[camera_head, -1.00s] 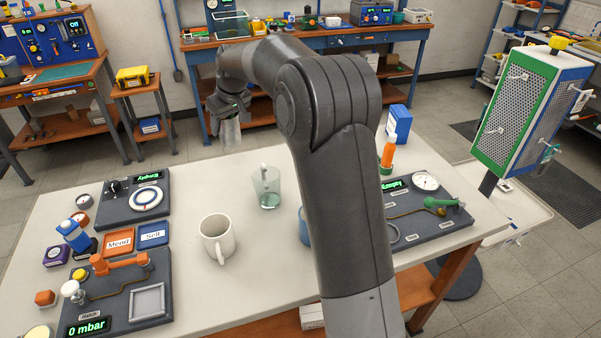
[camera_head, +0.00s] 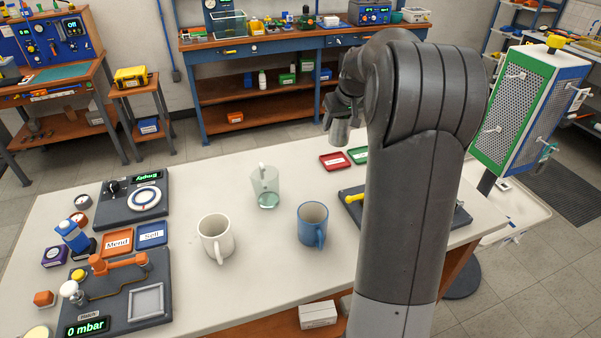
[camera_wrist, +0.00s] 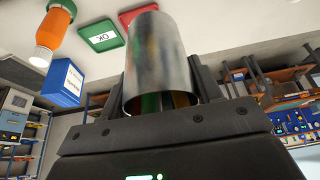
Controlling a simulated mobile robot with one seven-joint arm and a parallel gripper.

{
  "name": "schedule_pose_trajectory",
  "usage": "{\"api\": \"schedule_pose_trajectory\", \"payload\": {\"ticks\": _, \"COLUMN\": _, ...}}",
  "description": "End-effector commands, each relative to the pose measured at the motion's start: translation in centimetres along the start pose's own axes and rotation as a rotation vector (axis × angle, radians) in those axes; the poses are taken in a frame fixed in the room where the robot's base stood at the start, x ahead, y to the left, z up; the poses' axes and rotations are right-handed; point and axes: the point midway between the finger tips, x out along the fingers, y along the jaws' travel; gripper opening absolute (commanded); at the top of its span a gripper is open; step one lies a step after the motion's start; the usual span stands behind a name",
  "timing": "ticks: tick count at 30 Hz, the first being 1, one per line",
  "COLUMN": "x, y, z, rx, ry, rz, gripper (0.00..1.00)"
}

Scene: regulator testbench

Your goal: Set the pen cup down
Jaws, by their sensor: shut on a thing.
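The pen cup (camera_wrist: 160,62) is a shiny metal cylinder, held between the two fingers of my gripper (camera_wrist: 163,95) in the wrist view. It also shows in the head view (camera_head: 339,132), hanging below my gripper (camera_head: 343,112) and above the far edge of the white table (camera_head: 185,275). The gripper is shut on it. Some coloured shapes show in its mouth or as reflections; I cannot tell which. My arm hides the right part of the table in the head view.
A red tray (camera_head: 334,162) and a green tray (camera_head: 358,155) lie near the far edge. A clear jug (camera_head: 266,188), a white mug (camera_head: 214,238) and a blue mug (camera_head: 311,226) stand mid-table. The wrist view shows an orange bottle (camera_wrist: 54,32) and a blue box (camera_wrist: 63,83).

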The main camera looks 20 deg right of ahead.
Motion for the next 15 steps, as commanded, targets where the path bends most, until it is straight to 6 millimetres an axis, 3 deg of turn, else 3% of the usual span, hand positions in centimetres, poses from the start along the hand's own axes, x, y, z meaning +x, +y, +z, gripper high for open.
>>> {"api": "schedule_pose_trajectory", "payload": {"ticks": 9, "x": 4.0, "y": -0.6, "z": 1.2, "rx": -0.004, "ry": -0.003, "rz": -0.004, "gripper": 0.31}}
{"api": "schedule_pose_trajectory", "payload": {"ticks": 15, "x": 7.1, "y": -3.5, "z": -0.1, "rx": -0.008, "ry": -0.004, "rz": -0.006, "gripper": 0.31}}
